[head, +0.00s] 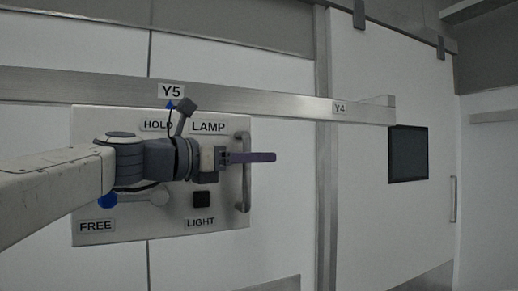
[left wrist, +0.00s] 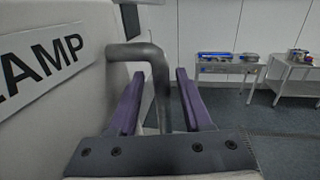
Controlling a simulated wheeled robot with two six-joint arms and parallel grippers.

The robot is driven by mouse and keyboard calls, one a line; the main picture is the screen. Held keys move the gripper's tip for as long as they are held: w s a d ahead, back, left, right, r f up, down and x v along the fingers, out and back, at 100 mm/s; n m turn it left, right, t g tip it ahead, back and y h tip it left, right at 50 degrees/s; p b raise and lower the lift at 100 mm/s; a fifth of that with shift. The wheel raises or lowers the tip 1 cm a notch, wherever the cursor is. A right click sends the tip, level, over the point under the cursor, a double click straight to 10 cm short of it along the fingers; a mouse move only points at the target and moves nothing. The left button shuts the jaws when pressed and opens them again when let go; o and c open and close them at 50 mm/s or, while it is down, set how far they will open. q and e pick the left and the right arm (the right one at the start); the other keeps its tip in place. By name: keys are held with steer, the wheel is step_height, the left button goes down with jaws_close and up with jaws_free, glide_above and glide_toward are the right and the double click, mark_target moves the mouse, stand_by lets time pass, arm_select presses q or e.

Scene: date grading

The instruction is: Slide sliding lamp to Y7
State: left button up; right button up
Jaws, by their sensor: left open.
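The sliding lamp is a pale panel (head: 228,220) marked LAMP, hung below a metal rail (head: 260,101). A small blue pointer (head: 170,104) at its top sits at the Y5 label (head: 171,91). A grey bar handle (head: 244,172) stands upright at its right edge and also shows in the left wrist view (left wrist: 157,75). My left gripper (head: 262,157) is at this handle. In the left wrist view its purple fingers (left wrist: 158,100) are open, one on each side of the bar. A blue knob (head: 107,200) is above the FREE label (head: 96,226). No Y7 label is in view.
A Y4 label (head: 340,107) is farther right on the rail. A door with a dark window (head: 408,154) is at right. The left wrist view shows a table (left wrist: 228,68) with items and a trolley (left wrist: 294,87) across the floor.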

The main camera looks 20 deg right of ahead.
arm_select(q)
steer(key=shift+w+d, duration=0.1)
steer(key=shift+d, duration=0.5)
jaws_close()
stand_by(1.1)
